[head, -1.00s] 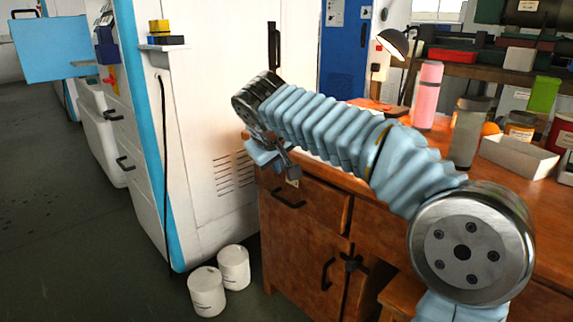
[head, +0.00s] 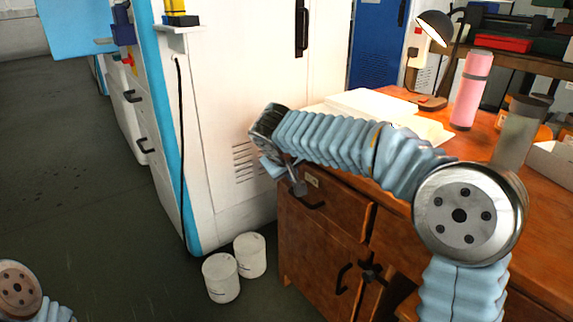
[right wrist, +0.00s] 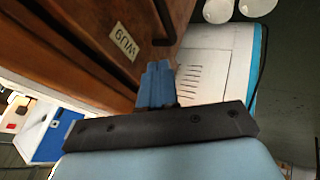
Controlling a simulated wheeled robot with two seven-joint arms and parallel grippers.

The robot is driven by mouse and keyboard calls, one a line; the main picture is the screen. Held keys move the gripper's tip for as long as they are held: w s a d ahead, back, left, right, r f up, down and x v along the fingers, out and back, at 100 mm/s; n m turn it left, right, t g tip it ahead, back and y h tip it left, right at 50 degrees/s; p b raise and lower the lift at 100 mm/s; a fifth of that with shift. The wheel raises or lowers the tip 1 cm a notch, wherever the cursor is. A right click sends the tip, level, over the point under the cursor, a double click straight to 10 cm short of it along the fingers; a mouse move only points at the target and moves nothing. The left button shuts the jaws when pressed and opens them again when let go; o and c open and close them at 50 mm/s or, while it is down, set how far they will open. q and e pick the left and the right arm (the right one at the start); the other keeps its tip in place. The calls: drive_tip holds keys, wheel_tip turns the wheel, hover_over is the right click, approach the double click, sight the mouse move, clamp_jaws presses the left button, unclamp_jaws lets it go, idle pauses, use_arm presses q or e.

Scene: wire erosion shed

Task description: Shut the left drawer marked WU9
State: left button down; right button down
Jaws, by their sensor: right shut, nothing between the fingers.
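The WU9 drawer (head: 335,205) is the upper left drawer of the brown wooden desk, with a dark pull handle and a small label (head: 312,181). A dark strip shows along its right edge, so its front seems to stand out a little. In the right wrist view the label (right wrist: 124,42) reads WU9. My right gripper (head: 270,167) is at the drawer's upper left corner. Its blue fingers (right wrist: 157,84) are together and empty, close beside the drawer front; I cannot tell if they touch it. Only a part of my left arm shows at the lower left; its gripper is out of view.
A white cabinet (head: 225,110) with a blue edge stands left of the desk. Two white tubs (head: 222,277) are on the floor before it. The desktop holds an open book (head: 372,102), a lamp (head: 436,28) and a pink bottle (head: 471,92). The floor at left is clear.

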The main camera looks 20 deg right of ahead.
drive_tip(key=shift+w+d+r, duration=0.1)
drive_tip(key=shift+w+d, duration=0.2)
drive_tip(key=shift+d, duration=0.55)
drive_tip(key=shift+w+d+r, duration=0.1)
drive_tip(key=shift+w+d, duration=0.15)
drive_tip(key=shift+d, duration=0.55)
